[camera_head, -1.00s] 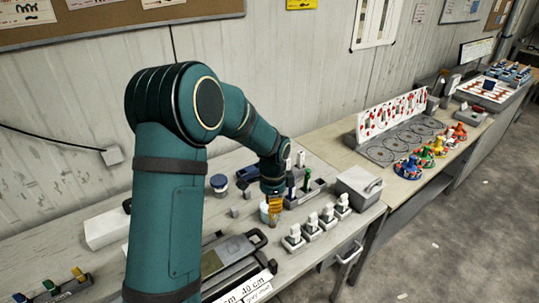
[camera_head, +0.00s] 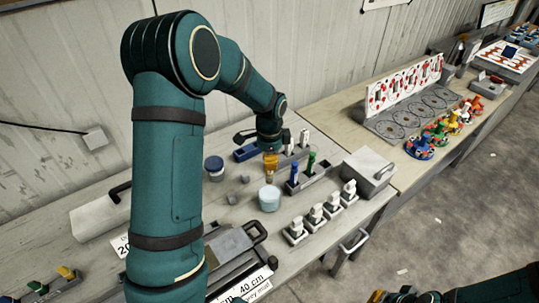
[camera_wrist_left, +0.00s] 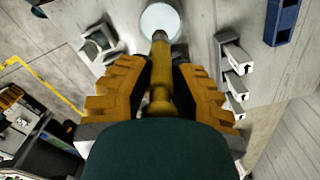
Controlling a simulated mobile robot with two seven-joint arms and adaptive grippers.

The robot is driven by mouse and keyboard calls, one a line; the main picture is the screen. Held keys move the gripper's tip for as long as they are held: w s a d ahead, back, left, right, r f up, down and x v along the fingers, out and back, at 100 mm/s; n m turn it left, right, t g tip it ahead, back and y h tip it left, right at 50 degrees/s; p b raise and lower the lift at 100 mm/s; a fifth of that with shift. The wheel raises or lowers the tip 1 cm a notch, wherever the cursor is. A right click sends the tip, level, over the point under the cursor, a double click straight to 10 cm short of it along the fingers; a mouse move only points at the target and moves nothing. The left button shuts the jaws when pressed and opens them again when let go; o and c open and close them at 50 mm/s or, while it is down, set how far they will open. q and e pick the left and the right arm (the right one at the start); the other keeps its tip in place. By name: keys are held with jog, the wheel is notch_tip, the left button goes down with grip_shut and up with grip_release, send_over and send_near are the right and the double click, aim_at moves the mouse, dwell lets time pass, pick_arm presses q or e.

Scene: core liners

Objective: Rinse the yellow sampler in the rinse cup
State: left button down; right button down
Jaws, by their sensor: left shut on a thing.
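My left gripper (camera_head: 270,165) has orange fingers and is shut on the yellow sampler. In the left wrist view the yellow sampler (camera_wrist_left: 160,75) stands between the fingers, pointing away from the wrist. The rinse cup (camera_head: 269,200), pale blue-white and round, stands on the bench just below the gripper in the head view. The cup (camera_wrist_left: 160,14) also shows in the left wrist view, where the sampler's tip overlaps its near rim. The sampler appears clear above or behind the cup. A small part of my right gripper (camera_head: 378,296) shows at the bottom edge; its jaws are not clear.
A rack (camera_head: 311,178) with blue and green samplers stands right of the cup. Several white-topped blocks (camera_head: 316,213) line the bench front. A blue-lidded jar (camera_head: 214,168) stands left, and a grey box (camera_head: 368,171) stands right.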

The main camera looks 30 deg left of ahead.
aim_at(270, 181)
pick_arm(q)
jog(key=shift+f, duration=0.55)
notch_tip(270, 181, down, 3)
jog(key=shift+f+b, duration=0.1)
jog(key=shift+b, duration=0.95)
jog(key=shift+f+b, duration=2.05)
jog(key=shift+f, duration=0.75)
jog(key=shift+f, duration=0.15)
jog(key=shift+f+b, duration=0.5)
jog(key=shift+f, duration=0.05)
jog(key=shift+r, duration=0.1)
jog(key=shift+r+p, duration=0.5)
jog(key=shift+r, duration=0.15)
jog(key=shift+f, duration=0.1)
